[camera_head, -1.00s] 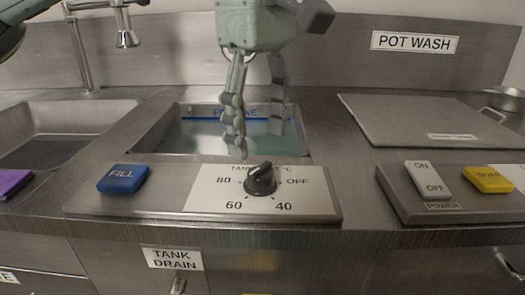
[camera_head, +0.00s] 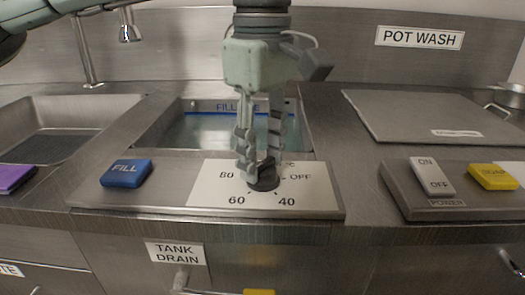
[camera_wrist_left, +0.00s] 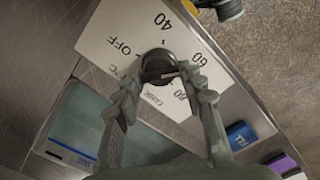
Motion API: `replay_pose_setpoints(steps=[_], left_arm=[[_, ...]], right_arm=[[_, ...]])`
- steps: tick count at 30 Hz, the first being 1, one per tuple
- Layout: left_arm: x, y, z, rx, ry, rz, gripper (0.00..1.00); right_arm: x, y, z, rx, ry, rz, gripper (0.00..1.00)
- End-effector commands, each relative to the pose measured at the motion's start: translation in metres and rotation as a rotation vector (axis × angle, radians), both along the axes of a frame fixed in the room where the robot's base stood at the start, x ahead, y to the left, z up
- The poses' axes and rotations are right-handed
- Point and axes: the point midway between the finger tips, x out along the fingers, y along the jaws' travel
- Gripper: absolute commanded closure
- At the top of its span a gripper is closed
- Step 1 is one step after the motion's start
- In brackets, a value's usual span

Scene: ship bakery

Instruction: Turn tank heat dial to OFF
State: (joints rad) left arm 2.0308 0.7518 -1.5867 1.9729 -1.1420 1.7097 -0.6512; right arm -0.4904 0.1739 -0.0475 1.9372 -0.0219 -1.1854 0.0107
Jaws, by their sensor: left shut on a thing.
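The tank heat dial (camera_head: 263,181) is a round black knob on a white plate (camera_head: 318,205) marked 80, 60, 40 and OFF. My left gripper (camera_head: 259,172) points down from above with its fingertips around the knob's raised grip, shut on it. In the left wrist view, the dial (camera_wrist_left: 158,62) sits between the fingertips of my left gripper (camera_wrist_left: 157,80). The fingers hide part of the knob, and I cannot tell surely which mark it points to. My right gripper is not in view.
A blue FILL button (camera_head: 126,173) is left of the dial, in front of the water tank (camera_head: 200,132). A power switch (camera_head: 432,177) and yellow button (camera_head: 493,177) are to the right. A tank drain handle (camera_head: 181,281) is below.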

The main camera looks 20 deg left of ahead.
Motion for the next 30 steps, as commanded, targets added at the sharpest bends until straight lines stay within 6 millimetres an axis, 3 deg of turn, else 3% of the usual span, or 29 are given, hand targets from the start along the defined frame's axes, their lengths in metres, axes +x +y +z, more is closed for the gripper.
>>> replay_pose_setpoints(steps=[12,30], left_arm=[[0.000,-0.001,-0.001,-0.001,-0.001,0.053,0.90],[0.000,-0.001,-0.002,-0.003,0.000,0.544,0.90]], right_arm=[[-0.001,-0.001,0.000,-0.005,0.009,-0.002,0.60],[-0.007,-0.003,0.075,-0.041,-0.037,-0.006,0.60]])
